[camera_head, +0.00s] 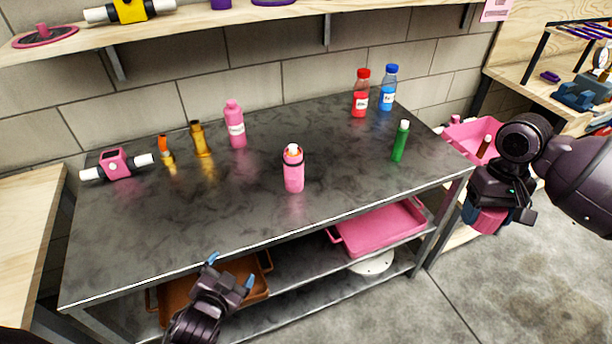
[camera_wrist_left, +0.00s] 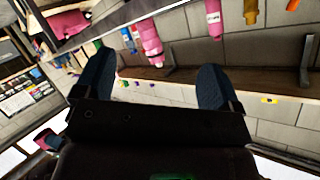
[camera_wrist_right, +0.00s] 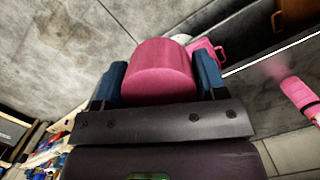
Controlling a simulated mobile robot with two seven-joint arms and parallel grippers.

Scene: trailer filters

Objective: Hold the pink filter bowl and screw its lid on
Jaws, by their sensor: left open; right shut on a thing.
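The pink filter bowl (camera_head: 294,178) stands upright near the middle of the dark table. A white and orange top shows at its mouth, inside a dark ring. It also shows in the left wrist view (camera_wrist_left: 151,42) and at the right edge of the right wrist view (camera_wrist_right: 300,94). My left gripper (camera_head: 230,271) is open and empty, low in front of the table's front edge and apart from the bowl. My right gripper (camera_head: 497,214) is shut on a pink cylindrical piece (camera_wrist_right: 160,68), seemingly the lid, held off the table's right end.
On the table (camera_head: 230,205) stand a pink bottle (camera_head: 235,125), gold bowl (camera_head: 201,140), red bottle (camera_head: 361,95), blue bottle (camera_head: 388,90) and green tube (camera_head: 400,142). A pink filter head (camera_head: 116,164) lies at left. Pink tray (camera_head: 380,230) is below. Table front is clear.

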